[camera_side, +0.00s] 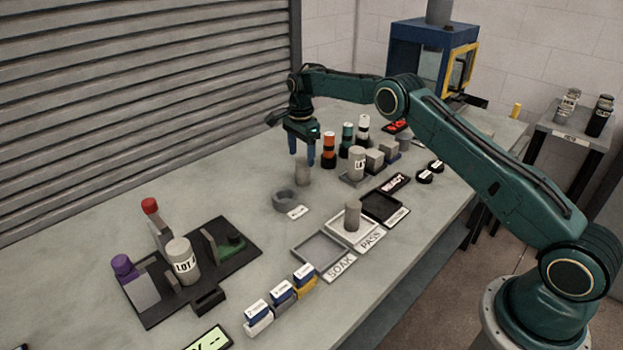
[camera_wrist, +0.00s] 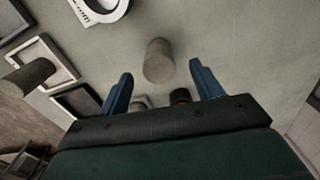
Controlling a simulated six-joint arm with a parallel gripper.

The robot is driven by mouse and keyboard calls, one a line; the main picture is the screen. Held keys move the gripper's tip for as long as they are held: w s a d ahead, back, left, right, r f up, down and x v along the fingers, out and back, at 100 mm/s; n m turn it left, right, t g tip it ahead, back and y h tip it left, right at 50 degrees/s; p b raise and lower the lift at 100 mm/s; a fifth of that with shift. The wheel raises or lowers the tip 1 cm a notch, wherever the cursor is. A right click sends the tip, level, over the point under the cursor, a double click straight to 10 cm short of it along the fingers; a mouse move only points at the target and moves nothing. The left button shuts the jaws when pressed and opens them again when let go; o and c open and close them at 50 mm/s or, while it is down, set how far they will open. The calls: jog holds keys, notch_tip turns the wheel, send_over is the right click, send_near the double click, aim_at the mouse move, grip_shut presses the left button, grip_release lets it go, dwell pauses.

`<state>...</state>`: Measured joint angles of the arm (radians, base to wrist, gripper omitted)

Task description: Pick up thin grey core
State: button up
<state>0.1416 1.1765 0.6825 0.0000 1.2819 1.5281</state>
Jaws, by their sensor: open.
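A plain grey core (camera_side: 303,174) stands upright on the bench below my gripper (camera_side: 302,158). In the wrist view this core (camera_wrist: 158,60) shows in the gap ahead of my two blue fingers (camera_wrist: 160,72), which are apart with nothing held. A second plain grey core (camera_side: 352,216) stands on the PASS tray (camera_side: 335,221); it also shows at the left of the wrist view (camera_wrist: 28,76). I cannot tell for sure which of the two is the thin one.
A grey ring holder (camera_side: 284,200) with a label sits nearby. Orange, green and white-topped bottles (camera_side: 329,150) and a LOT cylinder (camera_side: 357,163) stand to the right. The SOAK tray (camera_side: 320,250) is in front. A black fixture (camera_side: 215,283) with another LOT cylinder is at left.

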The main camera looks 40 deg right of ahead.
aim_at(303, 161)
jog(key=shift+s+d+f, duration=0.1)
jog(key=shift+f, duration=2.5)
jog(key=c, duration=1.2)
